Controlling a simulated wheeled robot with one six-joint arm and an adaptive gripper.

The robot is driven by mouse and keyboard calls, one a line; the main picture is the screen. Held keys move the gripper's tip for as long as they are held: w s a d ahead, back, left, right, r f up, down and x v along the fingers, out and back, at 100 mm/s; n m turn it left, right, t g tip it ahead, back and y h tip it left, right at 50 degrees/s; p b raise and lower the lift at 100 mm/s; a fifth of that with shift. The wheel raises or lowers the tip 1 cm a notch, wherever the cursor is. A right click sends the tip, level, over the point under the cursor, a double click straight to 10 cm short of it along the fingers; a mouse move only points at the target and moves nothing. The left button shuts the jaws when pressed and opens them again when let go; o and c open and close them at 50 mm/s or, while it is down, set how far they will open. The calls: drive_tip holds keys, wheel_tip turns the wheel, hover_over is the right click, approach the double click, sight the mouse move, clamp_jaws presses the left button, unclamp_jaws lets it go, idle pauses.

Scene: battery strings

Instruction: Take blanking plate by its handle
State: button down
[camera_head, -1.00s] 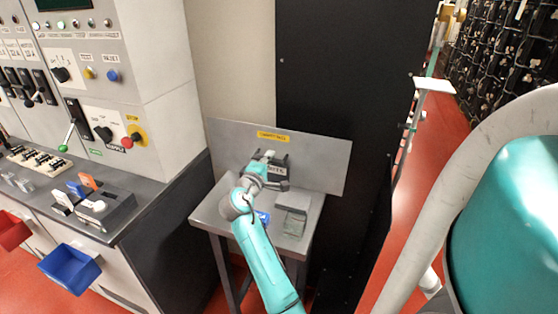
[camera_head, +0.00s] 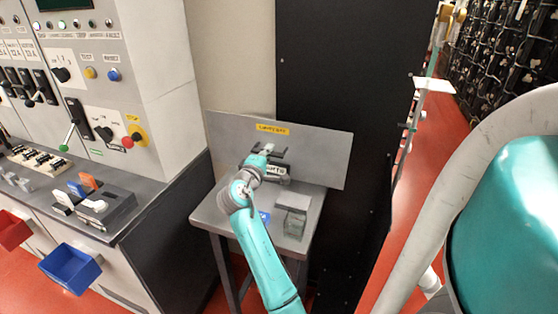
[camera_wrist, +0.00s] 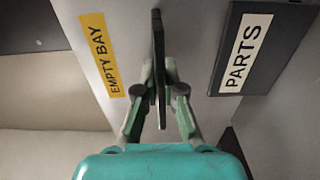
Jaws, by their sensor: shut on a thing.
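The blanking plate (camera_head: 318,157) is a wide grey sheet with a yellow label. It stands nearly upright at the back of the small grey table, in front of a dark panel. In the wrist view the plate (camera_wrist: 112,22) shows its label, which reads EMPTY BAY. Its handle (camera_wrist: 158,45) is a dark bar seen edge-on between the fingers. My gripper (camera_wrist: 158,85) is shut on this handle, with a finger on each side. In the head view my gripper (camera_head: 270,153) is at the plate's face, and the arm hides part of the plate's lower edge.
A dark box labelled PARTS (camera_wrist: 245,50) sits close beside the gripper. A clear-sided container (camera_head: 295,223) stands on the table (camera_head: 230,215). The control desk (camera_head: 150,190) is close on the left; a tall dark panel (camera_head: 320,60) rises behind.

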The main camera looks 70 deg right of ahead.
sight(272, 128)
drive_tip(key=shift+r, duration=3.4)
drive_tip(key=shift+a, duration=0.15)
drive_tip(key=s+a, duration=0.1)
drive_tip(key=a, duration=1.2)
drive_tip(key=shift+a, duration=0.35)
idle(1.7)
drive_tip(key=shift+a, duration=0.15)
idle(0.5)
